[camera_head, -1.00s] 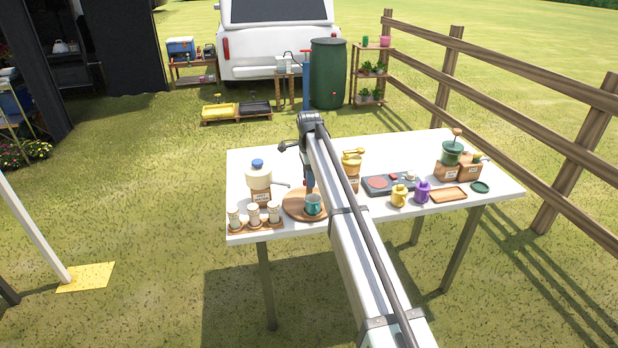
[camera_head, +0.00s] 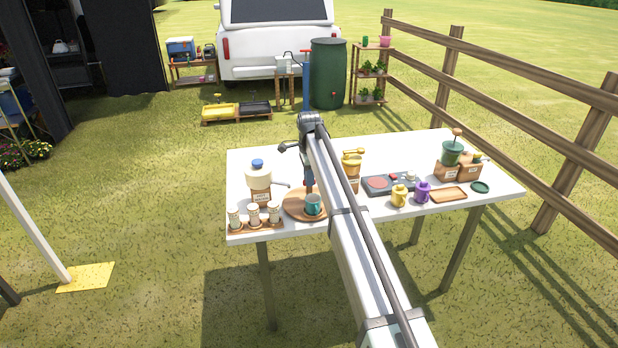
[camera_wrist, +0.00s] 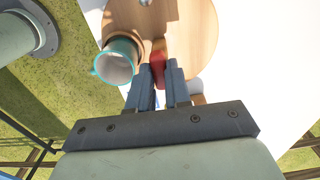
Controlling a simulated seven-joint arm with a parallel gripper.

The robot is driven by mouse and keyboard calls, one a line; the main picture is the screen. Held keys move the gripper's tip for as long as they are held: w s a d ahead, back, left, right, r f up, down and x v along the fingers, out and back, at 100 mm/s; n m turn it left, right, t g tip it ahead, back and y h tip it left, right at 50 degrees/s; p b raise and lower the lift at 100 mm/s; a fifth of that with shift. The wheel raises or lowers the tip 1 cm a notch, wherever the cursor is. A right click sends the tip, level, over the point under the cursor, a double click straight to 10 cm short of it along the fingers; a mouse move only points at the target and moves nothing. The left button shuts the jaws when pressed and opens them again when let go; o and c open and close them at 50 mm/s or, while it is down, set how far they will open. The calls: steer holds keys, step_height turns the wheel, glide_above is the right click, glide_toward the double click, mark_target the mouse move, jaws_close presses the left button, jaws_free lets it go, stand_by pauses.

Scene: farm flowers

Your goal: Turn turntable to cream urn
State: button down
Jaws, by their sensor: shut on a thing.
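The wooden turntable (camera_head: 292,207) lies at the left front of the white table, with a teal mug (camera_head: 313,206) standing on it. The cream urn (camera_head: 258,178) with a blue cap stands on a brown box just behind and left of the turntable. My gripper is low over the turntable, largely hidden by my arm in the head view. In the wrist view, my gripper (camera_wrist: 162,78) is shut on a red piece (camera_wrist: 158,60) at the turntable (camera_wrist: 195,35). The mug (camera_wrist: 118,62) is just left of the fingers. How the red piece joins the turntable is hidden.
A rack of several small jars (camera_head: 254,217) stands left of the turntable. A yellow-topped urn (camera_head: 351,163) stands behind my arm to the right. A yellow mug (camera_head: 398,196), a purple mug (camera_head: 422,192) and a dark burner panel (camera_head: 388,184) lie further right.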

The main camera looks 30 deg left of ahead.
steer(key=shift+m, duration=4.3)
steer(key=shift+d+m, duration=0.1)
steer(key=shift+m, duration=3.9)
